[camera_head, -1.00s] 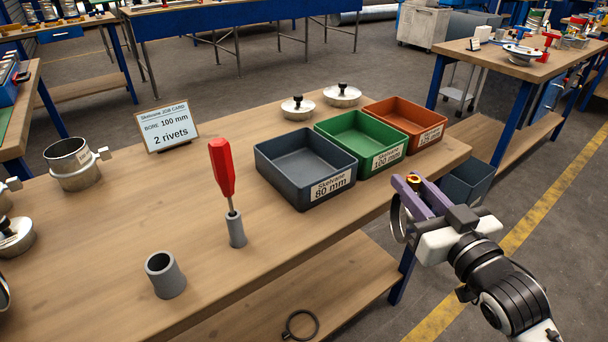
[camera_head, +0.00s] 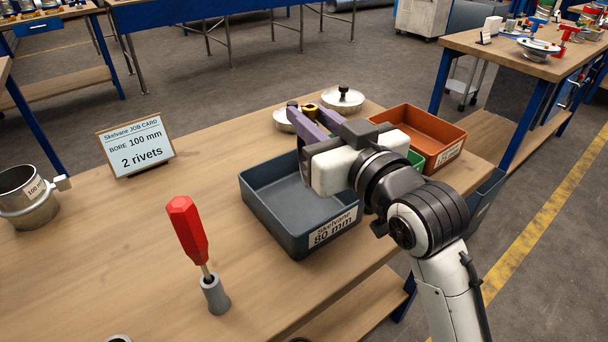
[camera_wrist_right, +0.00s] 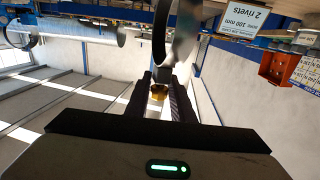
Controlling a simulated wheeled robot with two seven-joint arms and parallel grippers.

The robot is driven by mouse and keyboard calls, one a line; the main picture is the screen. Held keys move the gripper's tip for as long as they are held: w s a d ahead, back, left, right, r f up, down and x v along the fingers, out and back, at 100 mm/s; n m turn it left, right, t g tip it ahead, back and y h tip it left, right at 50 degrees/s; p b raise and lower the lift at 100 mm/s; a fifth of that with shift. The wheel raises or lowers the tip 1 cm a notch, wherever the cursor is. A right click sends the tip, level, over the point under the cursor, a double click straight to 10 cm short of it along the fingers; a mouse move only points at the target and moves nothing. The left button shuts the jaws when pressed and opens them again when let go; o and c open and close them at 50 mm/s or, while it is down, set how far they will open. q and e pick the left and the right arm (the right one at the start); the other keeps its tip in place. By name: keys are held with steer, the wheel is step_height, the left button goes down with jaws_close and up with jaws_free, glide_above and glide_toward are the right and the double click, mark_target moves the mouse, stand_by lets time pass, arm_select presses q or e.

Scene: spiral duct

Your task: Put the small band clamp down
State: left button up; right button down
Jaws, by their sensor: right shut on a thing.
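My right gripper (camera_head: 307,108) is shut on the small band clamp. The clamp's brass fitting (camera_head: 311,107) shows between the purple fingertips; its ring is mostly hidden in the head view. In the right wrist view the clamp's shiny band (camera_wrist_right: 183,42) stands out beyond the fingers. The gripper appears above the back of the grey 80 mm tray (camera_head: 262,213) and in front of the green tray (camera_head: 416,159), which it mostly hides. The grey tray's visible inside looks empty. My left gripper is out of view.
An orange tray (camera_head: 455,136) stands at right, with lidded metal discs (camera_head: 343,102) behind. A red screwdriver (camera_head: 188,230) stands in a grey holder (camera_head: 215,296). The job card (camera_head: 137,147) and a metal collar (camera_head: 30,205) are at left.

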steer(key=f, duration=0.4)
steer(key=shift+s, duration=0.35)
step_height(320, 180, down, 4)
steer(key=shift+r+b, duration=0.25)
steer(key=shift+b, duration=0.3)
steer(key=shift+f, duration=0.35)
steer(key=c, duration=1.5)
jaws_free()
steer(key=shift+c, duration=0.2)
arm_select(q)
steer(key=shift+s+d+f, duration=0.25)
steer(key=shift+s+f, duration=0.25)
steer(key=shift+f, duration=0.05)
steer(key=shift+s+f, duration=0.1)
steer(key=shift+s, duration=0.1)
